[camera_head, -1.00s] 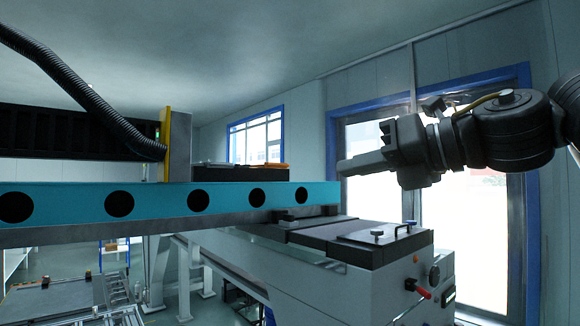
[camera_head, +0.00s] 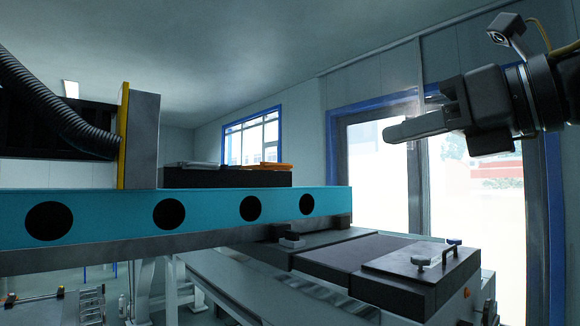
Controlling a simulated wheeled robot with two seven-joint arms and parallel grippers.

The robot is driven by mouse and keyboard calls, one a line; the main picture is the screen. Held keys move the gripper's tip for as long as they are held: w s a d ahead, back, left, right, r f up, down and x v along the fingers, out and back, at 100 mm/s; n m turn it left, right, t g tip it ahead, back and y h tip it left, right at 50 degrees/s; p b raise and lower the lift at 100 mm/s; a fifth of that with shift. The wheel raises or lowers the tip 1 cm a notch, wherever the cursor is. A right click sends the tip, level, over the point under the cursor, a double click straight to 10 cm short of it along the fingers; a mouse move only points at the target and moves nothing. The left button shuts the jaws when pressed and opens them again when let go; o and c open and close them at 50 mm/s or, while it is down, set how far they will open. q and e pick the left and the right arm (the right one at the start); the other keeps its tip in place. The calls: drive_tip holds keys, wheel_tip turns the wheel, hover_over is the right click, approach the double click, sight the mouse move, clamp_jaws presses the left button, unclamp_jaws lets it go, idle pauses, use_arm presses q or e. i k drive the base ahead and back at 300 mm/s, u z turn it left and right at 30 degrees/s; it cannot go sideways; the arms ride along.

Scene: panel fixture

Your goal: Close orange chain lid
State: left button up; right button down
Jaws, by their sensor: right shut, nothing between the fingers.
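A thin orange piece (camera_head: 272,166) shows in the head view on top of a dark block (camera_head: 225,179), which sits on the teal beam. I take it for the orange chain lid; it is small and seen edge-on, so I cannot tell how far it is open. My right gripper (camera_head: 392,133) comes in from the right with its fingers together, pointing left and empty. It is in the air, to the right of the orange piece and a little higher in the picture, clearly apart from it. My left gripper is not in view.
A long teal beam (camera_head: 110,234) with round dark holes crosses the left and middle. A yellow-edged grey upright (camera_head: 142,140) and a black ribbed hose (camera_head: 55,112) stand left of the block. A metal plate with knobs and a handle (camera_head: 412,264) lies lower right.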

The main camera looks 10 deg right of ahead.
sight(263, 166)
drive_tip(key=i, duration=1.1)
